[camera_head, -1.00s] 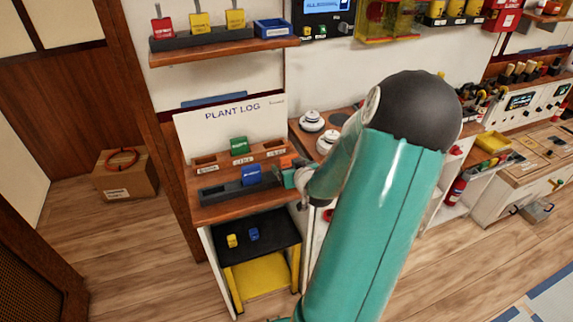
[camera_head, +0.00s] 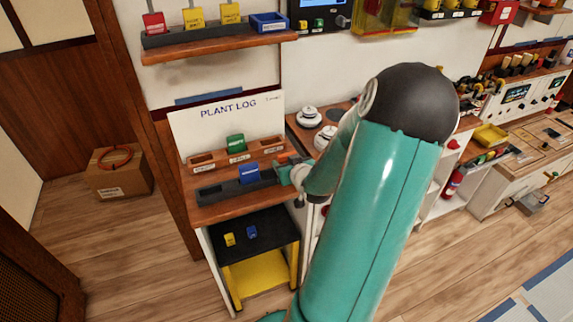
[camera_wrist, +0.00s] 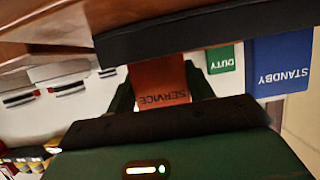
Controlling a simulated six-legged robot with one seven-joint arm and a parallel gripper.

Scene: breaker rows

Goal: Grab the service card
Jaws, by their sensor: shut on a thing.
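The service card is orange and lettered SERVICE in the wrist view (camera_wrist: 160,80), where it appears upside down. My gripper (camera_wrist: 160,95) has a dark finger on each side of the card and is shut on it. In the head view my gripper (camera_head: 286,170) is at the right end of the dark card rack (camera_head: 216,190), and a bit of the orange card (camera_head: 287,157) shows above it. The card's far end meets the rack's dark edge in the wrist view. I cannot tell whether it is still seated in a slot.
The blue STANDBY card (camera_head: 248,172) stands in the rack just left of my gripper. The green DUTY card (camera_head: 235,142) stands in the wooden holder behind. A PLANT LOG board (camera_head: 200,125) backs the desk. A black stand (camera_head: 265,232) holds small yellow and blue tags below.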

